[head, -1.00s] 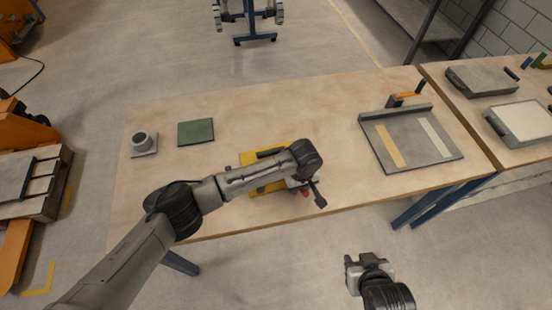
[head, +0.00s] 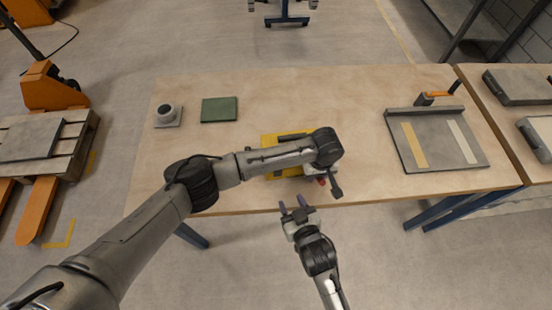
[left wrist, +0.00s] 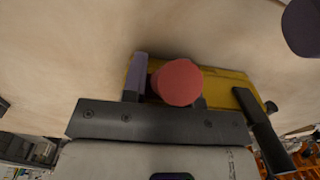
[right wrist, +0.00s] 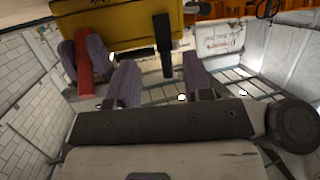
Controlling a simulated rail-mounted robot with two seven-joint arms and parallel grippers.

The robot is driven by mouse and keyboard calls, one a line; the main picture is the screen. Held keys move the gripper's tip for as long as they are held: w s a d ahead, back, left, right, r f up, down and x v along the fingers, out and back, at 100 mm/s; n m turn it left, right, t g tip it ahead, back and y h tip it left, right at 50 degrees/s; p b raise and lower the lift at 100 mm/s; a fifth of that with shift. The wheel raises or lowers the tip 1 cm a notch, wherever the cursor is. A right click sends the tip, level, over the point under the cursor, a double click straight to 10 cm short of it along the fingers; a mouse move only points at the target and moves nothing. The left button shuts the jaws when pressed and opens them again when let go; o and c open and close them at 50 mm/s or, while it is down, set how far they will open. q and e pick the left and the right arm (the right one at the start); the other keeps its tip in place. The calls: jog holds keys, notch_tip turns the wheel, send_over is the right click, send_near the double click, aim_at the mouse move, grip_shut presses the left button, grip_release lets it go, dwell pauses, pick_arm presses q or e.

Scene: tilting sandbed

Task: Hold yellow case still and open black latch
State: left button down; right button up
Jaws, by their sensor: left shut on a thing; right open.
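The yellow case (head: 267,142) lies on the table near its front edge, partly hidden under my left arm. It also shows in the left wrist view (left wrist: 225,86) and the right wrist view (right wrist: 120,22). A red bar (right wrist: 82,65) is at the case's side. My left gripper (head: 318,181) is shut on it; its round red end (left wrist: 180,82) faces the left wrist camera. The black latch (right wrist: 165,45) hangs at the case's edge. My right gripper (head: 292,203) is open and empty, just off the table's front edge. Its fingers point towards the latch, apart from it.
A green plate (head: 220,109) and a grey block with a round top (head: 167,116) are at the table's left. A grey board with a crank (head: 435,142) is at the right. The wooden table (head: 345,95) is clear behind the case.

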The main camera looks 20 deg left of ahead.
jog(key=w+a+r, duration=0.1)
jog(key=w+a, duration=0.2)
jog(key=w+a+r+t+y, duration=0.1)
jog(key=w+a+r, duration=0.1)
jog(key=w, duration=0.1)
jog(key=w+a+r+t+y, duration=0.1)
jog(key=w+a, duration=0.2)
jog(key=shift+w+a+r, duration=0.2)
jog(key=shift+a+r, duration=0.1)
dwell(0.3)
jog(key=shift+c, duration=0.4)
grip_shut()
